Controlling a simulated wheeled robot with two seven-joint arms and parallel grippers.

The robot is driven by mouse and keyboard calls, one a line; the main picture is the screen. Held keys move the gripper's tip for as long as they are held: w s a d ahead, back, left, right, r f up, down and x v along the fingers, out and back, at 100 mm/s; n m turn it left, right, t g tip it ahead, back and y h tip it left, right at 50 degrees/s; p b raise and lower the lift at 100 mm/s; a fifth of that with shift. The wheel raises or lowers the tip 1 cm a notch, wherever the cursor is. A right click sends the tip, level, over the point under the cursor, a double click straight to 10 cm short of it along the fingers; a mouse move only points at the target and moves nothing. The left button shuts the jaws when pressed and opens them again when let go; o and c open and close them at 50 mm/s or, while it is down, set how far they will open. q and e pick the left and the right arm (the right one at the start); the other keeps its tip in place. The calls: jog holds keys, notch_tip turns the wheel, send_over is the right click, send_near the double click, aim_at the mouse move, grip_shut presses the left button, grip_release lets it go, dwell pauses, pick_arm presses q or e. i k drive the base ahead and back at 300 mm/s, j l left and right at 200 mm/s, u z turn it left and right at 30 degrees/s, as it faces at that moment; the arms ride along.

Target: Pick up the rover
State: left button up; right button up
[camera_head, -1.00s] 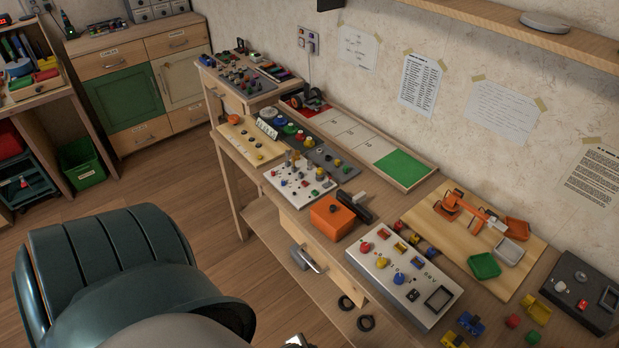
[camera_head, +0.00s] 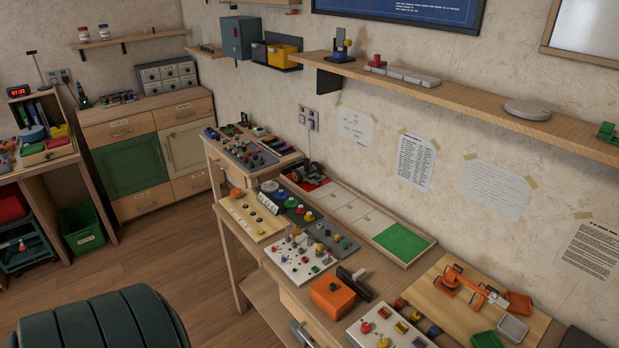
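A small dark wheeled thing (camera_head: 308,174), which looks like the rover, sits at the far left end of the long wooden tray (camera_head: 408,262), on its red section. It has black wheels and is small in view, so its details are unclear. The tray lies along the wall on the workbench, with pale sections in the middle and a green section at its near right end. Neither of my grippers is in view.
In front of the tray are a grey board with colored knobs (camera_head: 318,228), a white peg panel (camera_head: 296,262) and an orange box (camera_head: 332,297). A small orange arm model (camera_head: 462,284) stands to the right. A wall shelf (camera_head: 450,92) overhangs the bench. Floor (camera_head: 170,260) is clear at left.

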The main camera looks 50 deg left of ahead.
aim_at(308, 174)
jog(key=k+j, duration=0.1)
jog(key=j, duration=0.5)
jog(key=k+j+z, duration=0.15)
jog(key=j, duration=0.4)
jog(key=k+j, duration=0.15)
jog(key=j, duration=0.4)
jog(key=k+j+z, duration=0.15)
jog(key=j, duration=0.45)
jog(key=k+j, duration=0.15)
jog(key=j, duration=0.4)
jog(key=k+j+z, duration=0.15)
jog(key=j, duration=0.4)
jog(key=k+j, duration=0.2)
jog(key=j, duration=0.3)
jog(key=k+j+z, duration=0.15)
jog(key=j, duration=0.4)
jog(key=k, duration=0.05)
